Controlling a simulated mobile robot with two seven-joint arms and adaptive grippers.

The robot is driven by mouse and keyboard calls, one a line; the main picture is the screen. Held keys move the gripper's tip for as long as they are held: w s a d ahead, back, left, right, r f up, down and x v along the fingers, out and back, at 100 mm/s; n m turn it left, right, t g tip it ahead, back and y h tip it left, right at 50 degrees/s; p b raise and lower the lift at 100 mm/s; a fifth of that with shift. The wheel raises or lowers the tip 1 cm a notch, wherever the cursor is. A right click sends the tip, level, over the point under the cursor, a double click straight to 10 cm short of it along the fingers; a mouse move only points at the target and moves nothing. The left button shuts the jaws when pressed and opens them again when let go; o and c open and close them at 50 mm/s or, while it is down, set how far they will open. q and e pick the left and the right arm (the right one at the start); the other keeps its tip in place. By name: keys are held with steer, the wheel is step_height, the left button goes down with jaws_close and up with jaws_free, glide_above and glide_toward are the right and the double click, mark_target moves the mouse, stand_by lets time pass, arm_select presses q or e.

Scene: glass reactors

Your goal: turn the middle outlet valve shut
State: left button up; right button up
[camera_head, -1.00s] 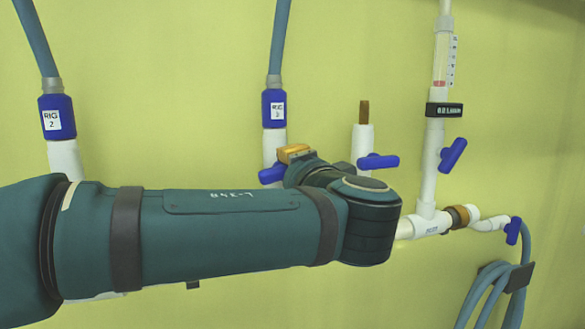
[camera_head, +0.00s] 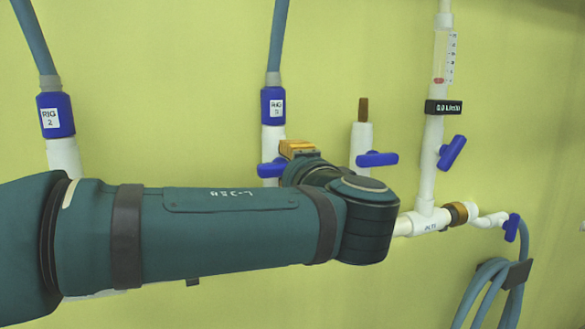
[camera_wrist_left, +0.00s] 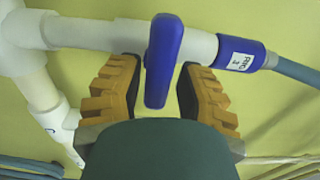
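The middle outlet valve has a blue handle (camera_head: 270,168) on a white pipe, below a blue RIG connector (camera_head: 273,106). In the left wrist view the handle (camera_wrist_left: 163,60) lies across the pipe. My left gripper (camera_head: 298,149) is at this valve, largely hidden by my own arm in the head view. In the left wrist view its yellow-padded fingers (camera_wrist_left: 158,75) stand apart on either side of the handle, with gaps visible on both sides. The handle's far side is hidden. My right gripper is not in view.
A capped outlet with a blue handle (camera_head: 377,159) stands close on the right. Beyond it are a flowmeter tube (camera_head: 439,65) with a black 0.0 L/min display (camera_head: 443,107), another blue handle (camera_head: 451,152) and a coiled hose (camera_head: 482,289). The RIG 2 connector (camera_head: 56,115) is at left.

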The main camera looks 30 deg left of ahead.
arm_select(q)
steer(key=shift+o, duration=0.7)
steer(key=shift+a, duration=0.1)
steer(key=shift+s+d+f, duration=0.1)
steer(key=shift+d, duration=0.15)
steer(key=v, duration=1.1)
steer(key=shift+s, duration=0.25)
steer(key=shift+d, duration=0.15)
